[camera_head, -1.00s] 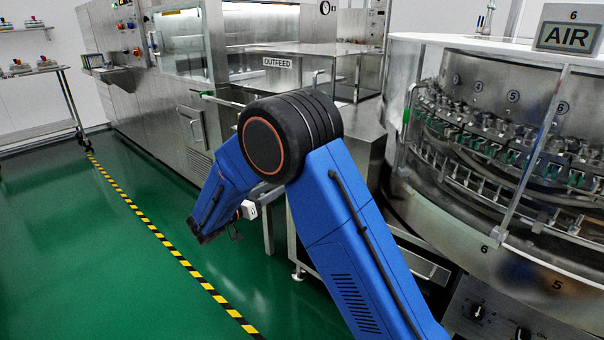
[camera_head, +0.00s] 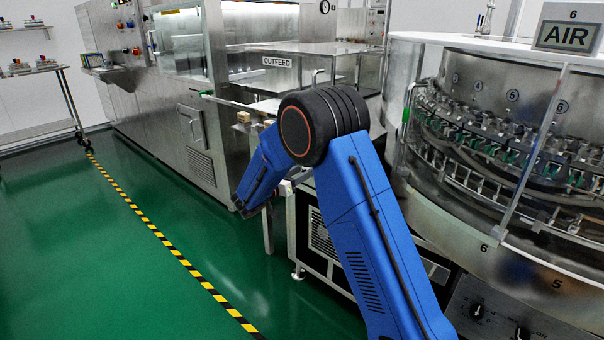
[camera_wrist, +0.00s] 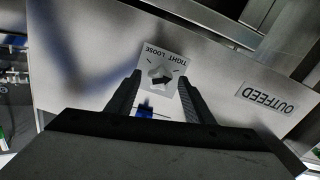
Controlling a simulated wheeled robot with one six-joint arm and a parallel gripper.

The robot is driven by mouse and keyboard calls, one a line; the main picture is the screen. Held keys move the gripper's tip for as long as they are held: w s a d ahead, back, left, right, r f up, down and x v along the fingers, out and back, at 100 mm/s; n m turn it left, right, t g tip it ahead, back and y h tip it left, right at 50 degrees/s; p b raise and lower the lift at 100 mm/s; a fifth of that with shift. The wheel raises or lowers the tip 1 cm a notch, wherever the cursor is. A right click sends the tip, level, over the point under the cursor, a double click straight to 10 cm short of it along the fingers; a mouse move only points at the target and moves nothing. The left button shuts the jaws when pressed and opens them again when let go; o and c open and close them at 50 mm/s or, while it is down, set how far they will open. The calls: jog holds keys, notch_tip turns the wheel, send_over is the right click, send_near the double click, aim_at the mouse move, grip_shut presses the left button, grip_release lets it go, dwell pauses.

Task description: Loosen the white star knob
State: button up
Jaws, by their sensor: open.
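In the wrist view, a small pale knob (camera_wrist: 160,73) sits on a white label plate (camera_wrist: 172,60) printed TIGHT and LOOSE, with a dark arrow mark near it. The plate is fixed on a pale grey panel (camera_wrist: 215,75). My gripper (camera_wrist: 157,80) is open, its two dark fingers pointing toward the plate. The knob appears between the fingertips; I cannot tell how far off it is or whether they touch it. The knob cannot be made out in the head view, where my blue arm covers part of the machine.
An OUTFEED sign (camera_wrist: 267,97) is on the same panel and also shows in the head view (camera_head: 277,62). The round glass-walled washer (camera_head: 490,130) stands close to the right of my arm. Open green floor (camera_head: 110,260) lies to the left.

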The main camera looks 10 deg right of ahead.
jog(key=shift+w+d, duration=0.15)
jog(key=shift+d, duration=0.1)
jog(key=c, duration=1)
jog(key=shift+c, duration=0.2)
